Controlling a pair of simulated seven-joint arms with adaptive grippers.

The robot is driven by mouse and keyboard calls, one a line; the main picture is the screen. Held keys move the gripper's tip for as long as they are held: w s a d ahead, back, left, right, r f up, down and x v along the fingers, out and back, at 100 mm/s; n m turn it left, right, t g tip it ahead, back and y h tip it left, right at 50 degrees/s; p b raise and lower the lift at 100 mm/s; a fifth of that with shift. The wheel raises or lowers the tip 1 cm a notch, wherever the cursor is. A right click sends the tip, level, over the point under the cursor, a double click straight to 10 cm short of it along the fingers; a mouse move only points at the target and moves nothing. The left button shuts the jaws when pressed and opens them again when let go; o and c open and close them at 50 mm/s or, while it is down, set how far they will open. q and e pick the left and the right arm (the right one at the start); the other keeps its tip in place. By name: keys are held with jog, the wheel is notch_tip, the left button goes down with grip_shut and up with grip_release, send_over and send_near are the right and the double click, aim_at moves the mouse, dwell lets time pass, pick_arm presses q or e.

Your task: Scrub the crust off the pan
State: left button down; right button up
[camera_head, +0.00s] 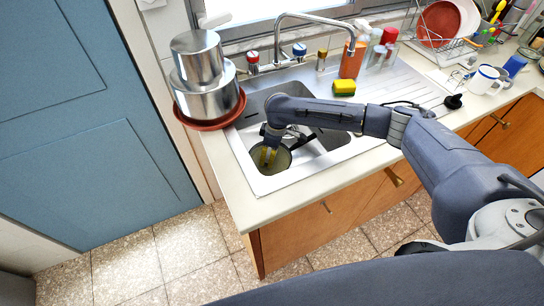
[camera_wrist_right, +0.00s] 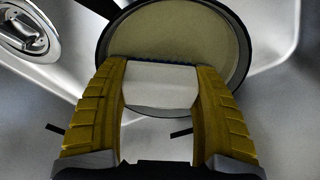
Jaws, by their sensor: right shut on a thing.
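The pan (camera_head: 282,162) sits in the sink basin, partly hidden by my right gripper (camera_head: 268,157). In the right wrist view the pan (camera_wrist_right: 178,32) shows a plain cream inside and a dark rim; I cannot make out any crust there. My right gripper (camera_wrist_right: 160,95) has its yellow fingers shut on a pale block-shaped scrubber (camera_wrist_right: 160,84) with a thin blue edge at its far side. The scrubber overlaps the near part of the pan; I cannot tell whether it touches it. My left gripper is not in view.
The metal sink (camera_head: 240,150) has a tap (camera_head: 312,17) behind it. A yellow-green sponge (camera_head: 344,88), bottles and an orange container (camera_head: 352,60) stand at the back. Stacked steel pots (camera_head: 205,95) stand on the left; mugs (camera_head: 484,78) and a dish rack (camera_head: 450,45) are right.

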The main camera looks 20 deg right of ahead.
aim_at(270, 150)
jog(key=shift+w+r, duration=0.15)
jog(key=shift+r, duration=2.9)
jog(key=shift+r, duration=1.5)
